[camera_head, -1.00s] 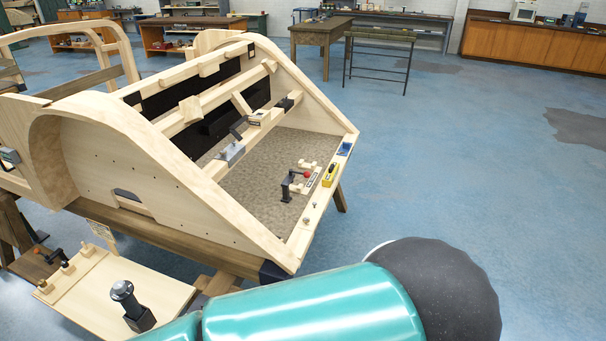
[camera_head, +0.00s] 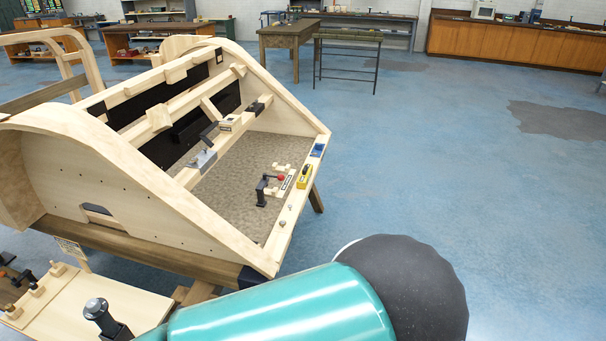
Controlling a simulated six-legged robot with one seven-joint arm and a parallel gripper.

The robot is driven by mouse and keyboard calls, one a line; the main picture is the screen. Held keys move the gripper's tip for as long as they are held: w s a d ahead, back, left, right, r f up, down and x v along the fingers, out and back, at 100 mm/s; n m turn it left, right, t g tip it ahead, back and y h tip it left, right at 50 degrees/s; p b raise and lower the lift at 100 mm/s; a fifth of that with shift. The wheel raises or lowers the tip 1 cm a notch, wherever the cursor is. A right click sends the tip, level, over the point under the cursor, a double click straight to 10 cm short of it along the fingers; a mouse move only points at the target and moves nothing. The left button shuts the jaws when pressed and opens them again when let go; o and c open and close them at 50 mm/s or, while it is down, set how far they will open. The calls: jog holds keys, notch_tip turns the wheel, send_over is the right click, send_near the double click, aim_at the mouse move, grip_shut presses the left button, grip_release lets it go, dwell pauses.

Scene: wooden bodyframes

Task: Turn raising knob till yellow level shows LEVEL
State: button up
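A small yellow level (camera_head: 305,175) lies on the right rail of the wooden bodyframe (camera_head: 140,180). Its reading is too small to make out. A black post with a crank-like arm and a red knob (camera_head: 281,178) stands on the carpeted floor just left of the level. A black post with a round grey top (camera_head: 97,308) stands on a pale board at the lower left. I cannot tell which of these is the raising knob. My gripper is not in view; only my teal and black arm links show at the bottom.
The pale board (camera_head: 65,305) at the lower left also carries several small wooden knobs. A blue item (camera_head: 318,150) sits farther along the rail. A brown table (camera_head: 290,35) and benches stand at the back. The blue floor right of the bodyframe is clear.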

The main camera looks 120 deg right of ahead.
dwell(0.5)
jog(key=c, duration=0.7)
jog(key=shift+s, duration=0.15)
